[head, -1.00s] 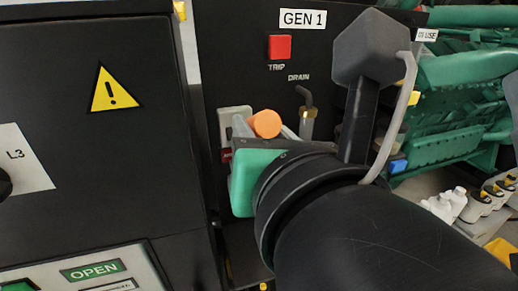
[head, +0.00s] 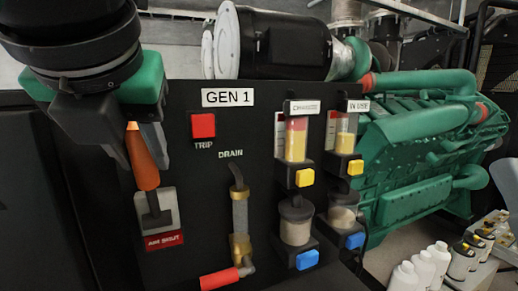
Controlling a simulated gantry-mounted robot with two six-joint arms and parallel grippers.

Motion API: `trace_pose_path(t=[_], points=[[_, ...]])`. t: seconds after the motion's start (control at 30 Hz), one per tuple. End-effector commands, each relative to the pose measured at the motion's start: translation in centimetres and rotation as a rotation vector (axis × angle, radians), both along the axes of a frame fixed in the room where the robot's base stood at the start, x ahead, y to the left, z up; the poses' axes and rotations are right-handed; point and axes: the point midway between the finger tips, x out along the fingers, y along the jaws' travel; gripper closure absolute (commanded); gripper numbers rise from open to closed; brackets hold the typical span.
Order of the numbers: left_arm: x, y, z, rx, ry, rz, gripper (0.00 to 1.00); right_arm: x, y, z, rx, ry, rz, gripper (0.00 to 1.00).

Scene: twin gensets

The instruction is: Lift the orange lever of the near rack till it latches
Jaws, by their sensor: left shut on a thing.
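The orange lever (head: 142,158) stands up from a pale switch plate (head: 168,207) on the black GEN 1 panel. A red label (head: 164,240) lies under the plate and seems to read "AIR SHUT". My left gripper (head: 134,140), green and grey, reaches down from the upper left and is shut on the upper part of the lever. The grey fingers sit beside the lever's top, and the far contact is partly hidden. My right gripper is not in view.
A red TRIP button (head: 203,125) and a drain pipe with a red handle (head: 221,279) are on the panel. Filter bowls (head: 295,222) stand to its right. A green engine (head: 425,140) is behind, and white bottles (head: 432,263) stand at lower right.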

Motion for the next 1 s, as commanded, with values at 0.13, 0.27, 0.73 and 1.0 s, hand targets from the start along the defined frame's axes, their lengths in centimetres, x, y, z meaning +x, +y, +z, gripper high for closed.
trace_pose_path(t=[0.13, 0.27, 0.73, 1.0], points=[[-0.29, 0.25, 0.00, -0.006, 0.013, 0.002, 1.00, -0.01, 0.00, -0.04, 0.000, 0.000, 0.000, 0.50], [-0.36, 0.26, -0.03, -0.008, 0.017, 0.001, 1.00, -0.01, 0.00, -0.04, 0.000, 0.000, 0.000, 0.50], [-0.39, 0.21, -0.05, -0.007, 0.019, 0.000, 0.36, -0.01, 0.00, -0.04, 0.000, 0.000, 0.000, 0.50], [-0.23, 0.09, -0.06, -0.004, 0.011, -0.001, 0.36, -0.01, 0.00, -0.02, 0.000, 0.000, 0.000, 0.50]])
